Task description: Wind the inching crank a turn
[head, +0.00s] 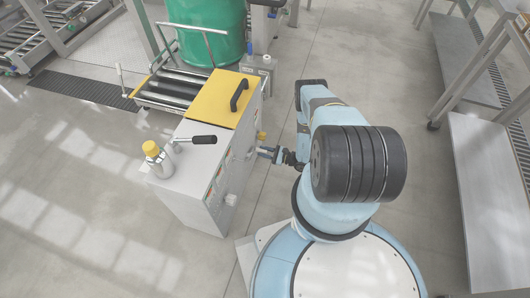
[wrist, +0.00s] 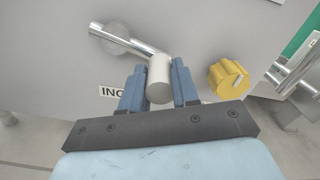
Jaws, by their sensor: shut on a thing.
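The inching crank shows in the wrist view as a silver arm (wrist: 128,40) running from a round hub (wrist: 110,36) on the grey cabinet face to a pale cylindrical handle (wrist: 159,80). The handle sits at the lower right end of the arm. My gripper (wrist: 159,88) has its two blue fingers on either side of the handle and is shut on it. In the head view my gripper (head: 270,152) is at the right side of the grey cabinet (head: 185,185), and the crank is mostly hidden there.
A yellow knob (wrist: 229,78) is just right of my gripper, with metal fittings (wrist: 298,72) beyond. The cabinet top carries a black lever (head: 204,140), a yellow-capped cylinder (head: 155,158) and a yellow lid (head: 222,95). A green drum (head: 208,30) stands behind. Open floor lies right of my arm.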

